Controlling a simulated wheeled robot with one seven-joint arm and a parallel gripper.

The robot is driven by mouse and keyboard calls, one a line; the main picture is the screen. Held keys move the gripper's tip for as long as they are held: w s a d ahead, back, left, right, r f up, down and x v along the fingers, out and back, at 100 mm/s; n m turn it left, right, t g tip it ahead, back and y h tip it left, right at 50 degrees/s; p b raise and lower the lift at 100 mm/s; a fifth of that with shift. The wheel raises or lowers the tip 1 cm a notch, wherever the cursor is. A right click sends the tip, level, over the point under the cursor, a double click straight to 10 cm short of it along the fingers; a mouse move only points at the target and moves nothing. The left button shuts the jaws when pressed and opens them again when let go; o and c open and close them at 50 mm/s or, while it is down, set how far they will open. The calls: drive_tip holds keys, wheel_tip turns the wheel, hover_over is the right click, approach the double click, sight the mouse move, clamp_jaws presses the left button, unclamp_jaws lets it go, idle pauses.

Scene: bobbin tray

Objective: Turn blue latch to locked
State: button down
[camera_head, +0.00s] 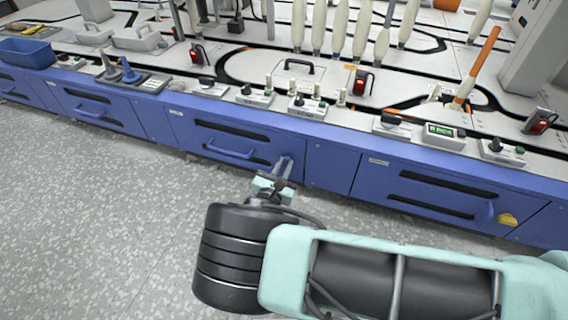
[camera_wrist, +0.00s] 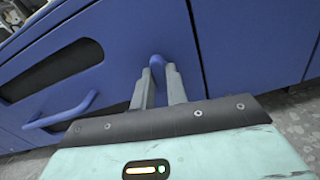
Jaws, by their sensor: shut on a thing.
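The blue latch (camera_wrist: 157,61) is on the blue cabinet front, at the right end of a drawer panel. Only its rounded top end shows between the fingers in the wrist view; the rest is hidden, so its full angle cannot be told. My gripper (camera_wrist: 159,72) is shut on the latch, with one grey finger on each side of it. In the head view my gripper (camera_head: 285,162) reaches the cabinet front near the middle of the picture, and its fingers cover most of the latch there.
A blue drawer handle (camera_head: 230,152) is left of my gripper; it also shows in the wrist view (camera_wrist: 62,110). Further right are another drawer with a blue handle-like piece (camera_head: 487,212) and a yellow latch (camera_head: 508,219). Switch boxes line the worktop edge above. The grey floor is clear.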

drive_tip(key=m+p, duration=0.3)
drive_tip(key=shift+r+m, duration=0.15)
drive_tip(key=shift+m, duration=0.15)
drive_tip(key=m+p, duration=0.3)
drive_tip(key=m, duration=0.1)
drive_tip(key=shift+m, duration=0.3)
drive_tip(key=m+p, duration=0.1)
drive_tip(key=m, duration=0.2)
drive_tip(key=shift+m+p, duration=0.3)
drive_tip(key=shift+p, duration=0.05)
drive_tip(key=shift+m+p, duration=0.8)
drive_tip(key=shift+m, duration=1.4)
drive_tip(key=c, duration=1.4)
unclamp_jaws()
drive_tip(key=p+v, duration=0.4)
drive_tip(key=v, duration=1.3)
drive_tip(key=shift+s, duration=0.2)
